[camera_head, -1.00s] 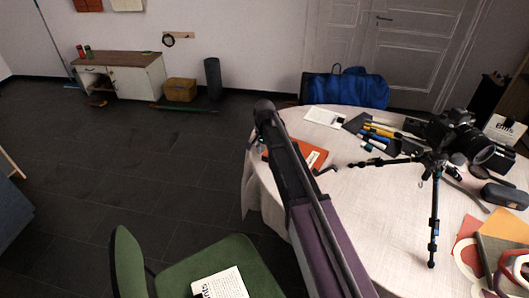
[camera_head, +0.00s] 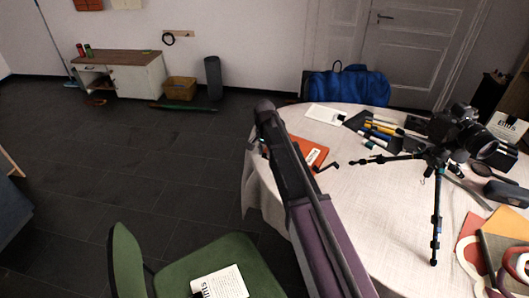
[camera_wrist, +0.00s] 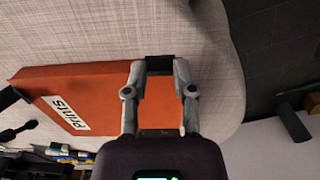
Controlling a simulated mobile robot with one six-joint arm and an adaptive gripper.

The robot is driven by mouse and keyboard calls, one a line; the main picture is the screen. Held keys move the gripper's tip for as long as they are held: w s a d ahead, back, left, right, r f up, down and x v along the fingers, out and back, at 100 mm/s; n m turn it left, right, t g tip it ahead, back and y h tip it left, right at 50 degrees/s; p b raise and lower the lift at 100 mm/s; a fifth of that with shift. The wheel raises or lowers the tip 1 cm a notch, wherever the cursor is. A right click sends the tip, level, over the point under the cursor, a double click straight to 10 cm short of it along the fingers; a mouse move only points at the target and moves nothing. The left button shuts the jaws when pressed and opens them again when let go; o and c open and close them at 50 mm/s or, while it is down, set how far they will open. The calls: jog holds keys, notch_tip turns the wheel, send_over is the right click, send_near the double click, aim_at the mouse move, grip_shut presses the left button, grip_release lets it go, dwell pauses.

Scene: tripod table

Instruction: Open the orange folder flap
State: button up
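The orange folder (camera_head: 311,151) with a white "Prints" label lies on the round table's left part, partly hidden behind my arm in the head view. In the wrist view the folder (camera_wrist: 105,92) lies flat-looking beneath my gripper, its label (camera_wrist: 69,114) to the left. My gripper (camera_wrist: 160,64) is over the folder's right end, with its tips at the folder's upper edge in that view. Dark pads fill the space between the fingertips, with no gap visible. I cannot see any flap edge held between them. In the head view my arm hides most of the gripper.
A black tripod with a camera (camera_head: 436,160) stands on the table (camera_head: 375,215), one leg reaching close to the folder. Pens, a white card (camera_head: 326,115) and a blue bag (camera_head: 347,88) are behind. A green chair (camera_head: 190,268) stands at the front left.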

jog(key=shift+r, duration=0.1)
dwell(0.3)
jog(key=shift+w+d+r+p, duration=0.1)
jog(key=shift+r+p, duration=0.55)
jog(key=shift+p, duration=0.05)
jog(key=shift+w+d+r+p, duration=0.1)
jog(key=shift+r+p, duration=0.55)
jog(key=shift+p, duration=0.05)
jog(key=shift+r, duration=0.2)
jog(key=shift+w+r+p, duration=0.1)
jog(key=shift+r+p, duration=0.05)
jog(key=shift+p, duration=0.2)
jog(key=shift+w+d+r+p, duration=0.1)
jog(key=shift+w+r+p, duration=0.05)
jog(key=shift+r+p, duration=0.35)
jog(key=shift+w+d+r+p, duration=0.1)
jog(key=shift+w+r+p, duration=0.05)
jog(key=shift+r+p, duration=0.35)
jog(key=shift+r, duration=0.15)
jog(key=shift+w+d+r+p, duration=0.15)
jog(key=shift+w+r+p, duration=0.1)
jog(key=shift+r+p, duration=0.35)
jog(key=shift+w+d+r+p, duration=0.15)
jog(key=shift+w+r+p, duration=0.1)
jog(key=shift+r+p, duration=0.35)
jog(key=shift+f, duration=0.1)
